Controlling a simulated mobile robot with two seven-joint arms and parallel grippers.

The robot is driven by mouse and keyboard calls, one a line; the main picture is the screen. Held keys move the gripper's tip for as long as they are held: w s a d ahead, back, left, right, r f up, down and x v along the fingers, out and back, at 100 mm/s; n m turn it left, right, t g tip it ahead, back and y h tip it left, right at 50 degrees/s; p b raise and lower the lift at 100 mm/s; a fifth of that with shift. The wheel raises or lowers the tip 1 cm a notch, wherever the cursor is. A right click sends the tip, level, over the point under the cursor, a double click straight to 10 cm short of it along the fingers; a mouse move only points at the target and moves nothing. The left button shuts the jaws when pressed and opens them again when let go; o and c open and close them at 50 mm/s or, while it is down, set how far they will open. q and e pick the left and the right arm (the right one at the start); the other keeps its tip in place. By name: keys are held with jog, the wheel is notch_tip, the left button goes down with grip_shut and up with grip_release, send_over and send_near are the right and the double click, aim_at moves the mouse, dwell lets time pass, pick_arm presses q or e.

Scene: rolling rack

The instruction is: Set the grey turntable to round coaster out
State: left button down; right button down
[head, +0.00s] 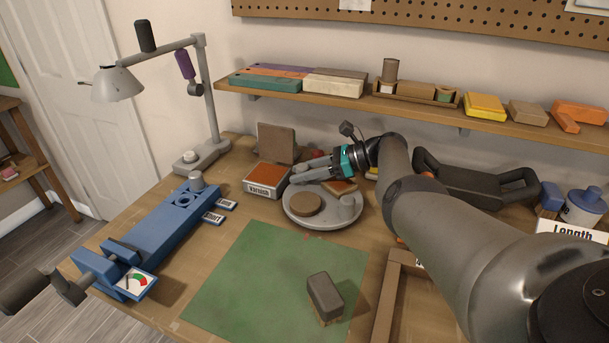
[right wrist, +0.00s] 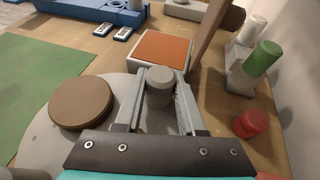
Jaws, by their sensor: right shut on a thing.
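The grey turntable (head: 325,219) is a round disc on the bench behind the green mat. The brown round coaster (head: 305,204) lies flat on its front left part, and on the left in the right wrist view (right wrist: 81,102). A small grey item (head: 347,206) and a wooden block (head: 340,187) are on its right side. My right gripper (head: 298,174) reaches in from the right over the turntable's back. It is shut on a grey upright peg (right wrist: 160,86) near the turntable's rim. The fingers hide the peg's lower sides.
An orange-topped box (head: 267,178) stands close at the turntable's left. A blue tool (head: 160,222) lies further left. The green mat (head: 250,285) in front is bare except for a grey block (head: 325,295). A shelf (head: 420,108) runs along the wall above.

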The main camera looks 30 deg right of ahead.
jog(key=shift+a, duration=0.1)
dwell(0.3)
jog(key=c, duration=0.5)
grip_release()
